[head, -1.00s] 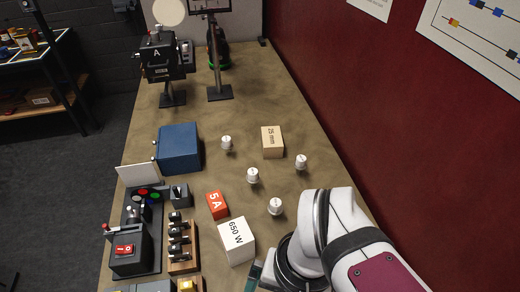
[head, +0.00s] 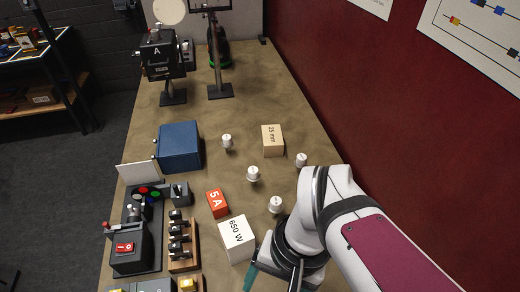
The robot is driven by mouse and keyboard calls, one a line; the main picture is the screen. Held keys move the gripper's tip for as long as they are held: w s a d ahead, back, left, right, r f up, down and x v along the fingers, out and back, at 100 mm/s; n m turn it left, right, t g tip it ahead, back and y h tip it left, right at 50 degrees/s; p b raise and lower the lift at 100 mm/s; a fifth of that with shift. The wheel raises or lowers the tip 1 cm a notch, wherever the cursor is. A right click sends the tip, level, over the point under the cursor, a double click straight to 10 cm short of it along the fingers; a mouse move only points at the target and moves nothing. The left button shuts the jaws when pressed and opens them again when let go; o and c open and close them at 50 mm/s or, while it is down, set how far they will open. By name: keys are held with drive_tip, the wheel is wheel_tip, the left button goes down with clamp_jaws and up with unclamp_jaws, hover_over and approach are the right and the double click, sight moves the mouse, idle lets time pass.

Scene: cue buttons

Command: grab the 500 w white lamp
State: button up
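No label reading 500 W is legible. A white box marked 650 W (head: 236,240) stands on the bench near its front. Several small white knob-like pieces stand on the bench: one to the right of the box (head: 276,205), one above that (head: 253,174), one near the blue box (head: 227,141) and one at the right (head: 301,160). Their markings are too small to read. My gripper (head: 268,281) is at the bottom edge, just below and right of the 650 W box. A teal finger part shows; the rest is cut off or hidden by my arm, and its opening is unclear.
A red 5 A box (head: 217,203), a 25 mm wooden block (head: 272,141) and a blue box (head: 180,146) stand on the bench (head: 250,112). A switch panel (head: 131,247) and a connector rack (head: 181,240) line the left. A red wall (head: 365,110) bounds the right.

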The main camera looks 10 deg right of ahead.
drive_tip(key=w+a+m+g+y, duration=0.1)
drive_tip(key=w+m+y, duration=0.3)
drive_tip(key=w, duration=0.5)
drive_tip(key=m+t+y, duration=0.6)
drive_tip(key=m+y, duration=0.1)
drive_tip(key=m, duration=0.4)
hover_over(270, 206)
drive_tip(key=d, duration=0.2)
wheel_tip(270, 206, down, 13)
drive_tip(key=shift+a, duration=0.15)
wheel_tip(270, 206, down, 7)
drive_tip(key=shift+a+r, duration=0.1)
drive_tip(key=shift+a, duration=0.05)
drive_tip(key=shift+w+a+f+g+h, duration=0.15)
drive_tip(key=shift+w+a+f, duration=0.1)
drive_tip(key=shift+a, duration=0.4)
drive_tip(key=shift+w+a+f+g+h, duration=0.1)
drive_tip(key=shift+a+f+g+h, duration=0.1)
drive_tip(key=shift+a, duration=0.4)
clamp_jaws()
